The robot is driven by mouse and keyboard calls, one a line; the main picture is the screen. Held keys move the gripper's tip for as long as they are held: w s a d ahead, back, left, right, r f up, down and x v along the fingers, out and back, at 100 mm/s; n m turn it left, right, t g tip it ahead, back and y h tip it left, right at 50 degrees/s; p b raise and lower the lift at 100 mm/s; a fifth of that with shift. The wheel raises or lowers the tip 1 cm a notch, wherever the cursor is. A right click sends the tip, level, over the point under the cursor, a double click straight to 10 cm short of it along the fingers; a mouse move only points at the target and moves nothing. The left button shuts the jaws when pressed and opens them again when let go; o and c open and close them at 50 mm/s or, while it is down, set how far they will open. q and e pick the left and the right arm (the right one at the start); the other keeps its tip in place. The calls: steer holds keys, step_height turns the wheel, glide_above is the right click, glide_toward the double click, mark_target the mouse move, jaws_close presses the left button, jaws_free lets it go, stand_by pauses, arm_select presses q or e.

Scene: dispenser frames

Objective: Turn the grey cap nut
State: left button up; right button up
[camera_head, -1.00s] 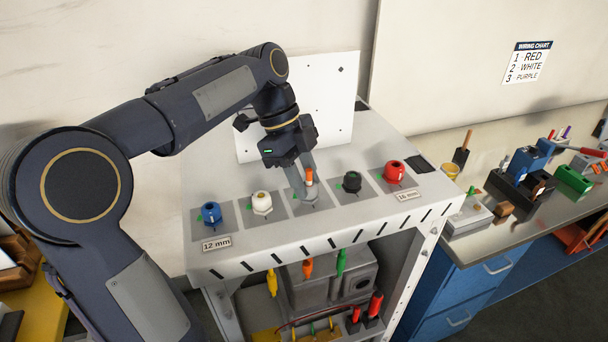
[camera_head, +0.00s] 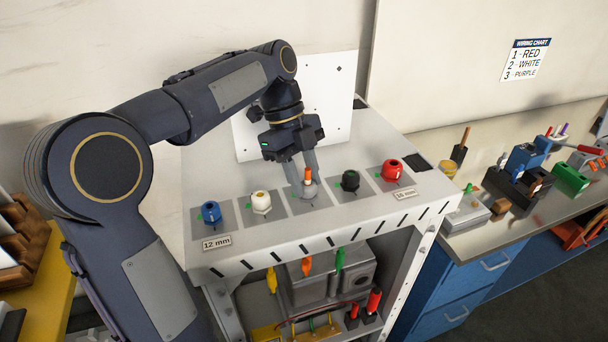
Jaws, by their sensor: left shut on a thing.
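The grey cap nut (camera_head: 309,193) sits at the middle station of the dispenser's top panel, largely hidden between my fingers. An orange-tipped stem (camera_head: 308,174) stands up at the same spot. My left gripper (camera_head: 304,187) points down from above, with its two grey fingers on either side of the nut and shut on it. The exact contact is small and partly hidden. My right gripper is not in view.
Blue (camera_head: 211,211) and white (camera_head: 261,201) caps stand left of the nut; black (camera_head: 350,180) and red (camera_head: 392,170) caps stand right. A white upright board (camera_head: 335,100) is behind. A workbench (camera_head: 490,222) with tools is at the right.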

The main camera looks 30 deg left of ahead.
arm_select(q)
steer(key=o, duration=1)
step_height(320, 180, up, 3)
steer(key=shift+f+b, duration=0.15)
steer(key=shift+b, duration=0.3)
steer(key=s+d+r, duration=0.2)
steer(key=s+r, duration=0.1)
steer(key=s, duration=0.1)
steer(key=s+d+r, duration=0.3)
steer(key=s+r, duration=0.1)
steer(key=s+d+r+b, duration=0.1)
steer(key=s+d+r, duration=0.1)
steer(key=s+r, duration=0.1)
steer(key=shift+s+d+r, duration=0.15)
steer(key=shift+s+d, duration=0.1)
steer(key=shift+s, duration=0.2)
